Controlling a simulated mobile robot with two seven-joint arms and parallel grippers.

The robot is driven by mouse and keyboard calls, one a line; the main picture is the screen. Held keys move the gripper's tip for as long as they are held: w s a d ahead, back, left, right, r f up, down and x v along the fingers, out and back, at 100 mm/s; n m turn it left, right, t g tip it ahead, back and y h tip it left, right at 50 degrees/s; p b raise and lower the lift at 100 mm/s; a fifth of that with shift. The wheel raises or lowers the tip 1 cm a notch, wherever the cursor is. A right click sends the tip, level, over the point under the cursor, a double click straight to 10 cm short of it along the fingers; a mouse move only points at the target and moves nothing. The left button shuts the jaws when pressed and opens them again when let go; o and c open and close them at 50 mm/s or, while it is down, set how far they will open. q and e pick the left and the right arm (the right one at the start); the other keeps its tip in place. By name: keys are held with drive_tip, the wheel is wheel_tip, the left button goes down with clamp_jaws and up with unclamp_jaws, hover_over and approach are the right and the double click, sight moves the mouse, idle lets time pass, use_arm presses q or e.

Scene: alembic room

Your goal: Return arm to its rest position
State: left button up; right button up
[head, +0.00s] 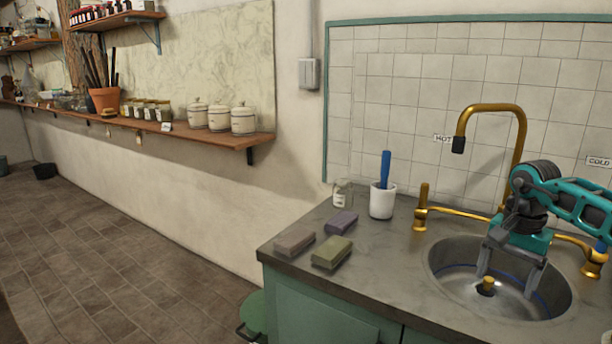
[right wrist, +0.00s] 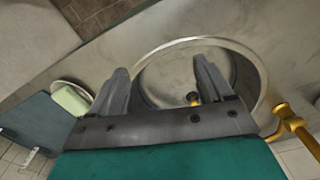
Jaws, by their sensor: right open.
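My right arm (head: 572,200) is teal and dark grey and comes in from the right edge over the sink. My right gripper (head: 508,281) is open and points down over the round steel sink basin (head: 455,285). Nothing shows between its fingers. In the right wrist view the two fingers (right wrist: 162,72) are spread apart above the basin (right wrist: 165,80). A small brass knob (head: 487,287) stands at the bottom of the basin, below the fingers. My left gripper is not in view.
A brass tap (head: 520,135) arches behind my right gripper, with brass handles (head: 421,208) beside the basin. On the grey counter (head: 385,270) stand a white cup (head: 382,202), a glass jar (head: 341,194) and soap-like blocks (head: 331,252).

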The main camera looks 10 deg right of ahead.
drive_tip(key=a+f+m+y, duration=0.1)
drive_tip(key=a+f+y, duration=0.2)
drive_tip(key=a, duration=0.4)
drive_tip(key=s+a+f+m+y, duration=0.1)
drive_tip(key=a+f+y, duration=0.15)
drive_tip(key=a, duration=0.55)
drive_tip(key=a+f+m+y, duration=0.1)
drive_tip(key=a+f+y, duration=0.15)
drive_tip(key=a, duration=0.45)
drive_tip(key=s+a+r+m+t+y, duration=0.1)
drive_tip(key=s+a+m+t+y, duration=0.15)
drive_tip(key=a+m+y, duration=0.45)
drive_tip(key=s+a+r+m+t+y, duration=0.15)
drive_tip(key=a+m+t, duration=0.25)
drive_tip(key=a+m, duration=0.55)
drive_tip(key=s+d+f+n+t+h, duration=0.1)
drive_tip(key=s+d+f+n+h, duration=0.3)
drive_tip(key=n, duration=0.7)
drive_tip(key=s+d+f+n+t+h, duration=0.2)
drive_tip(key=s+d+f+n+h, duration=0.2)
drive_tip(key=f+n, duration=0.5)
drive_tip(key=s+d+f+n+t+h, duration=0.1)
drive_tip(key=s+d+f+n+h, duration=0.3)
drive_tip(key=n, duration=0.9)
drive_tip(key=s+f+h, duration=0.2)
drive_tip(key=s, duration=0.1)
drive_tip(key=shift+d+f, duration=0.3)
drive_tip(key=shift+d, duration=0.05)
drive_tip(key=shift+s+h, duration=0.1)
drive_tip(key=shift+h, duration=0.15)
